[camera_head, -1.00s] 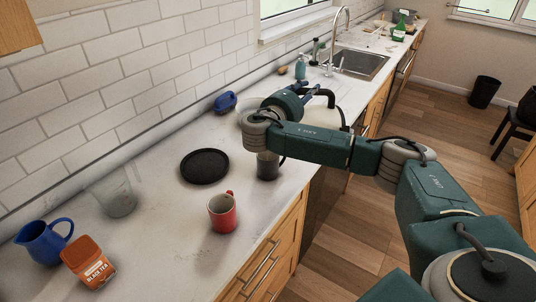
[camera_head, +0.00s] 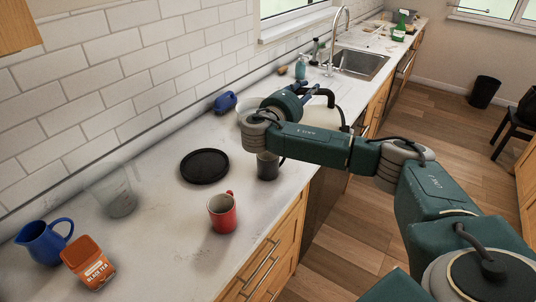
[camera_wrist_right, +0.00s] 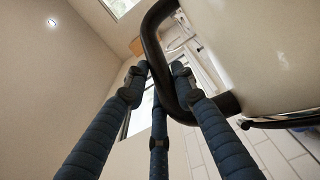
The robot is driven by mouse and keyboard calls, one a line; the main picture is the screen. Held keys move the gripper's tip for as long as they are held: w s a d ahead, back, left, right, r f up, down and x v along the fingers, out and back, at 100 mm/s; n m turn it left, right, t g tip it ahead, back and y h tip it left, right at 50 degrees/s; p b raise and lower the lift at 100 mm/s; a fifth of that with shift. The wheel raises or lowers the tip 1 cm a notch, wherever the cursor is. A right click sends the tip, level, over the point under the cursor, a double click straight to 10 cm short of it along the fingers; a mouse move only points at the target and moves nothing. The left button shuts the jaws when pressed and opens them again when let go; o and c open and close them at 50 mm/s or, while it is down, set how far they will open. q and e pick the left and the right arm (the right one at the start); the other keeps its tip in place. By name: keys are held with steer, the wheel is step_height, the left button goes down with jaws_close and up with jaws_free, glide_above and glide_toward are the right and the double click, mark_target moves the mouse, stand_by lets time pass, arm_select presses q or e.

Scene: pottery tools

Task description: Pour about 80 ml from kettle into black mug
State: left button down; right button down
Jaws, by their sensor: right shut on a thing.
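The cream kettle (camera_head: 322,117) is mostly hidden behind my right forearm in the head view. In the right wrist view its pale body (camera_wrist_right: 270,50) fills the upper right, with its black handle (camera_wrist_right: 153,45) looping beside it. My right gripper (camera_head: 303,91) is shut on the handle; its blue fingers (camera_wrist_right: 160,75) close around it in the wrist view. The black mug (camera_head: 268,168) stands upright on the counter just below my right wrist, its top partly covered by the wrist. The kettle's spout and any stream are hidden. My left gripper is not in view.
A red mug (camera_head: 222,212) stands near the counter's front edge. A black round tray (camera_head: 204,166) lies left of the black mug. A clear beaker (camera_head: 117,196), blue pitcher (camera_head: 42,243) and black tea box (camera_head: 88,262) stand at left. A blue object (camera_head: 225,102) lies by the wall.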

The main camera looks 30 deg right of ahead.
mark_target(329, 100)
steer(key=shift+a+r, duration=0.1)
steer(key=shift+r, duration=0.2)
steer(key=d+f, duration=0.1)
steer(key=d, duration=0.1)
steer(key=s+d+f+m+y+b, duration=0.1)
steer(key=d, duration=0.1)
steer(key=s+d+f+m+y, duration=0.1)
steer(key=d, duration=0.1)
steer(key=shift+s+d+f+g+b, duration=0.2)
steer(key=shift+d+f+g+b, duration=0.1)
steer(key=shift+f+g, duration=0.1)
steer(key=shift+d, duration=0.1)
steer(key=shift+d+f+y, duration=0.1)
steer(key=shift+f+y, duration=0.2)
steer(key=shift+f, duration=0.1)
steer(key=shift+s+d+f+m, duration=0.1)
steer(key=shift+d+f+m, duration=0.05)
steer(key=shift+d+m, duration=0.15)
steer(key=shift+a, duration=0.1)
stand_by(0.7)
